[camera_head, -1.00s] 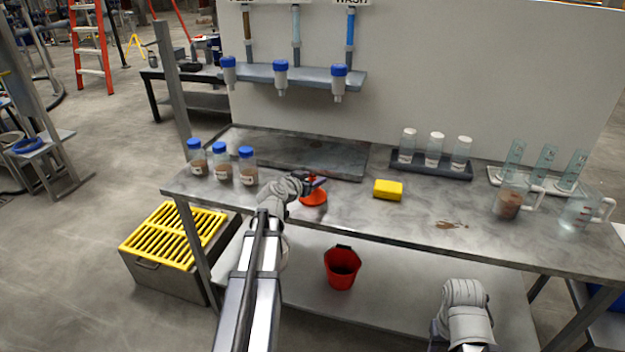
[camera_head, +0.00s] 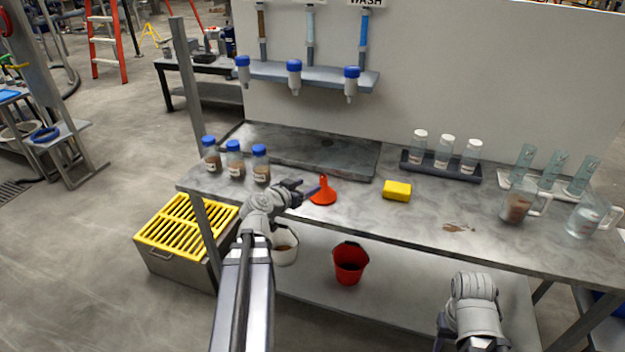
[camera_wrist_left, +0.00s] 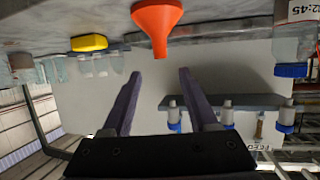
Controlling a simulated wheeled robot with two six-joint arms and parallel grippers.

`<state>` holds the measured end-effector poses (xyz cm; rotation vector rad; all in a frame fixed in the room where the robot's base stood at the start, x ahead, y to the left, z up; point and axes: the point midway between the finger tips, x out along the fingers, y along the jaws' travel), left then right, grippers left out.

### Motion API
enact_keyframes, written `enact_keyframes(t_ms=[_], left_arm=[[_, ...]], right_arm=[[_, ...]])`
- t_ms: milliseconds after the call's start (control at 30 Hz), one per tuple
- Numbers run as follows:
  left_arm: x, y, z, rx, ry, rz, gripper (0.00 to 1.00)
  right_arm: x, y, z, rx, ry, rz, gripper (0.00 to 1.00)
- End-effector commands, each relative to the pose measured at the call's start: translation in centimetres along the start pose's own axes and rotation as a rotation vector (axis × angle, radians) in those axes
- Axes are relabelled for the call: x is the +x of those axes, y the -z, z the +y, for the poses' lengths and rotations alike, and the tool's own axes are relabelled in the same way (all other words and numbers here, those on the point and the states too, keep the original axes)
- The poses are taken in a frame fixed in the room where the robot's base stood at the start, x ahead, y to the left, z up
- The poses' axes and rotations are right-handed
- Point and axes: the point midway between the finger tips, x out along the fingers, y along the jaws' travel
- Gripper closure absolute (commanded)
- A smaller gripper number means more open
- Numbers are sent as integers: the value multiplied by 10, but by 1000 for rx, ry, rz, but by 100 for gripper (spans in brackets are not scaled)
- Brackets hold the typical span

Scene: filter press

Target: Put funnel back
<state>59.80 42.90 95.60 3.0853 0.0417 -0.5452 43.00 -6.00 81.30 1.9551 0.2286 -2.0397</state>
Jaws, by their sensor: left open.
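The orange funnel (camera_head: 323,195) stands mouth down on the grey bench top, with its spout pointing up. It also shows in the left wrist view (camera_wrist_left: 157,22), which is upside down. My left gripper (camera_head: 312,187) is open and empty, just left of the funnel in the head view. In the left wrist view, its two fingers (camera_wrist_left: 160,76) are spread wide. The funnel's spout lies past the fingertips, lined up with the gap and apart from both fingers. Part of my right arm shows at the lower right of the head view; its fingers are not seen.
Three blue-capped jars (camera_head: 234,159) stand left of the funnel. A yellow sponge (camera_head: 397,191) lies to its right. A rack of white-capped bottles (camera_head: 440,168), beakers and a jug (camera_head: 520,205) are farther right. A red bucket (camera_head: 350,264) stands on the lower shelf.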

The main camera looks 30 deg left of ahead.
Motion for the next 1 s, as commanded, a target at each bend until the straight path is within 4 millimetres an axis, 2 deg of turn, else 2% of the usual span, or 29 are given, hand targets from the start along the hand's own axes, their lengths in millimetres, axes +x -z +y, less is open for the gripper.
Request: enact_keyframes(t_ms=[100, 433, 533, 567, 667, 700, 767, 800, 900, 1000], left_arm=[[-7, 0, 0, -1, 0, 0, 40], [-8, 0, 1, 0, -1, 0, 40], [-3, -3, 16, 3, -34, -22, 40], [0, -6, 27, 5, -58, -40, 40], [12, -22, 84, 17, -172, -139, 40], [16, -32, 114, 24, -226, -198, 40], [17, -50, 159, 38, -305, -302, 40], [15, -63, 187, 50, -348, -376, 40], [1, -97, 248, 89, -422, -568, 40], [-21, -129, 295, 140, -444, -759, 40]], right_arm=[[-3, 0, 0, 0, 0, 0, 50], [-2, 0, 0, 0, 0, 0, 50], [-2, 0, 0, 0, 0, 0, 50], [-2, 0, 0, 0, 0, 0, 50], [-2, 0, 0, 0, 0, 0, 50], [-2, 0, 0, 0, 0, 0, 50], [-2, 0, 0, 0, 0, 0, 50], [-2, 0, 0, 0, 0, 0, 50], [-2, 0, 0, 0, 0, 0, 50], [-2, 0, 0, 0, 0, 0, 50]])
